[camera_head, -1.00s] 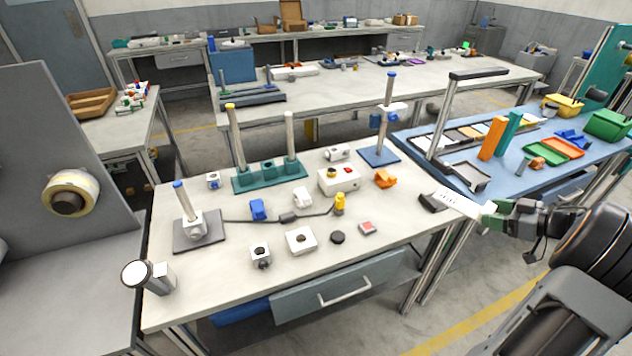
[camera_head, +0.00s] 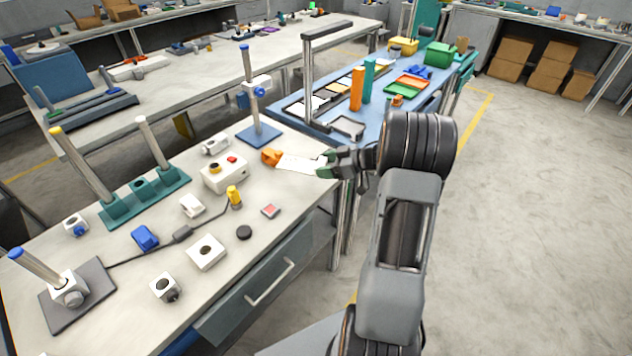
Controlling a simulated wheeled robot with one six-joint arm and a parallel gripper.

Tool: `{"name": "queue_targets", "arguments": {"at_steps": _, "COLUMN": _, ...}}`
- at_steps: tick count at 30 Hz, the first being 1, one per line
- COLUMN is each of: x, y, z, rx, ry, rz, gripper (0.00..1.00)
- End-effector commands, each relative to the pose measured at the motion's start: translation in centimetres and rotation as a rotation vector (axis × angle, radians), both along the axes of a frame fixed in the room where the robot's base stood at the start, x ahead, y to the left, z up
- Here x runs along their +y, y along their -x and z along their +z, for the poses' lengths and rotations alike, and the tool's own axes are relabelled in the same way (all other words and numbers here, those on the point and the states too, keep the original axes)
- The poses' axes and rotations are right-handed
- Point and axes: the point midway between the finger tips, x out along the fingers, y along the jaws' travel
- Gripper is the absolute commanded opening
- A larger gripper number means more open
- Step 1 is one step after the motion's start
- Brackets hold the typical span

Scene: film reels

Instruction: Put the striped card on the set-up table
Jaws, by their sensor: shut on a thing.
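My gripper (camera_head: 328,166) is shut on the right end of a thin white card (camera_head: 298,164). The card points left, over the far right corner of the pale near table (camera_head: 318,214), just right of an orange piece (camera_head: 271,157). Its stripes are not clear at this size. I cannot tell whether the card touches the tabletop. The fingertips are small and dark, partly hiding the card's right end.
The near table bears a white box with buttons (camera_head: 224,176), a blue-based post (camera_head: 258,134), a teal stand (camera_head: 145,198) and several small parts. A blue table (camera_head: 385,112) with trays adjoins behind. Open floor (camera_head: 530,220) lies right.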

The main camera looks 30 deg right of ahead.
Motion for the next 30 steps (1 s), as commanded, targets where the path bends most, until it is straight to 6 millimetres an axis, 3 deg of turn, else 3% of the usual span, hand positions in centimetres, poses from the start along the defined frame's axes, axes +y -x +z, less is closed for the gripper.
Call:
{"name": "queue_targets", "arguments": {"at_steps": 4, "x": 1.3, "y": -0.6, "z": -1.7, "rx": 0.000, "ry": 0.000, "rz": 0.001, "gripper": 0.40}}
{"name": "queue_targets", "arguments": {"at_steps": 14, "x": 2.3, "y": -1.1, "z": -3.1, "rx": 0.000, "ry": 0.000, "rz": 0.001, "gripper": 0.40}}
{"name": "queue_targets", "arguments": {"at_steps": 22, "x": 2.6, "y": -1.3, "z": -6.4, "rx": 0.001, "ry": -0.001, "rz": -0.001, "gripper": 0.40}}
{"name": "queue_targets", "arguments": {"at_steps": 30, "x": 2.6, "y": -1.3, "z": -6.5, "rx": -0.002, "ry": 0.000, "rz": -0.001, "gripper": 0.40}}
